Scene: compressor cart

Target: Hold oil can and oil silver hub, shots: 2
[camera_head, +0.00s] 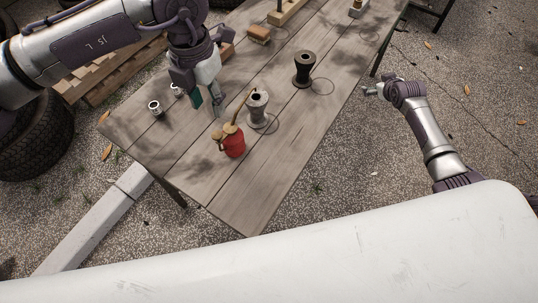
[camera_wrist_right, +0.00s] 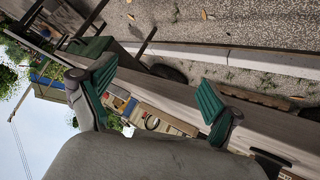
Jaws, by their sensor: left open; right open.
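A red oil can (camera_head: 233,143) with a brass-coloured top and spout stands upright on the wooden table. A silver hub (camera_head: 258,108), spool-shaped, stands right behind it; the can's spout reaches up beside the hub, and I cannot tell whether they touch. A dark hub (camera_head: 304,69) stands farther back to the right. My left gripper (camera_head: 207,108) is open and empty, pointing down at the table to the left of the silver hub. My right gripper (camera_head: 370,90) is off the table's right side; in the right wrist view its green-padded fingers (camera_wrist_right: 158,97) are apart with nothing between them.
The table (camera_head: 190,160) has two small silver cups (camera_head: 154,107) at left, a brush-like block (camera_head: 258,34) and a wooden tray (camera_head: 288,12) at the back. Its front corner is clear. Tyres (camera_head: 40,140) and a pallet (camera_head: 110,80) lie at left.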

